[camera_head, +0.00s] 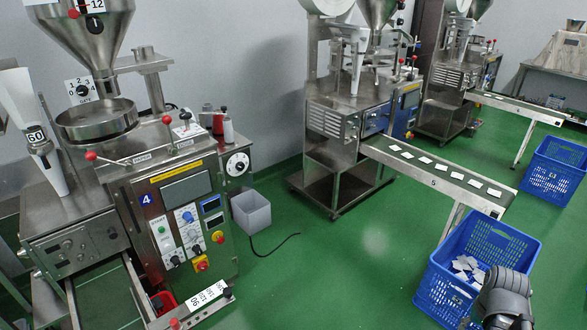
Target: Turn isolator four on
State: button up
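The machine at the left carries a blue plate with the number 4 (146,199) on its front panel. Low on that panel is a red and yellow rotary switch (201,264), which looks like the isolator. Its handle position is too small to read. A red button on a yellow base (218,237) sits above and right of it. The panel also has a dark screen (186,190) and several small knobs and buttons. A dark grey part of my arm shows at the bottom right, well away from the panel. My gripper's fingers do not show.
A blue crate (440,283) with white teabags is under the middle machine's conveyor (447,172). Another blue crate (553,170) stands farther back. Floor between machine 4 and the near crate is clear except a black cable (275,246).

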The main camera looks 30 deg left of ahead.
aim_at(203, 266)
jog(key=u, duration=0.3)
jog(key=i, duration=0.5)
jog(key=u, duration=0.65)
jog(key=i, duration=0.5)
jog(key=u, duration=0.25)
jog(key=k, duration=0.9)
jog(key=u, duration=0.15)
jog(key=i, duration=0.75)
